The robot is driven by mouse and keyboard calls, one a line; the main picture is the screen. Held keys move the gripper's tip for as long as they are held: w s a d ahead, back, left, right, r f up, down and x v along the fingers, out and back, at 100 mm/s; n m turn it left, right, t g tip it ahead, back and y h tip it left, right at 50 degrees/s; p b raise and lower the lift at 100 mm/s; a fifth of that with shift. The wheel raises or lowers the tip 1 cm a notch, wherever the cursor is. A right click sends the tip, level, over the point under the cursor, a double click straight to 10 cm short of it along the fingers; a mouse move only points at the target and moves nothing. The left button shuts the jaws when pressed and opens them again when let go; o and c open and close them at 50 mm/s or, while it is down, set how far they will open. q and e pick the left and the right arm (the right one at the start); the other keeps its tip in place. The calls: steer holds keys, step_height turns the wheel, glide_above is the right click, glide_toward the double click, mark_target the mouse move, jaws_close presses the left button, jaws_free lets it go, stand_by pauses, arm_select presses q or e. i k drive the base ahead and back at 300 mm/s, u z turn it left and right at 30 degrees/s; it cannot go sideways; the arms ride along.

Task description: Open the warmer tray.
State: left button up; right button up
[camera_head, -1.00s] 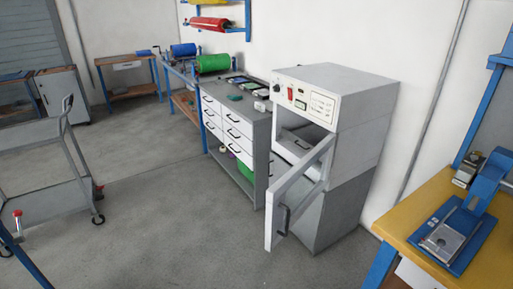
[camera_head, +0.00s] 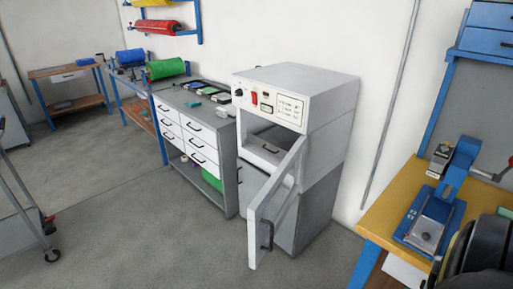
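The warmer (camera_head: 318,125) is a grey-white cabinet on a grey base against the wall, with a control panel on its upper front. Its door (camera_head: 253,238) stands open and swung out into the room, with a dark handle on it. Inside the opening, above and behind the door, the warmer tray (camera_head: 256,150) shows its light front with a small dark handle. The tray appears to sit within the cabinet; the door hides part of the inside. Neither of my grippers is in view.
A drawer cabinet (camera_head: 190,140) stands left of the warmer. A yellow-topped bench (camera_head: 380,222) with a blue press (camera_head: 440,205) is at the right. A dark round object (camera_head: 485,250) fills the lower right corner. Bare floor (camera_head: 150,235) lies ahead and left; a grey cart is at the left edge.

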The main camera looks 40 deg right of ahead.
mark_target(278, 139)
steer(key=i, duration=2.65)
steer(key=z, duration=2.35)
steer(key=i, duration=1)
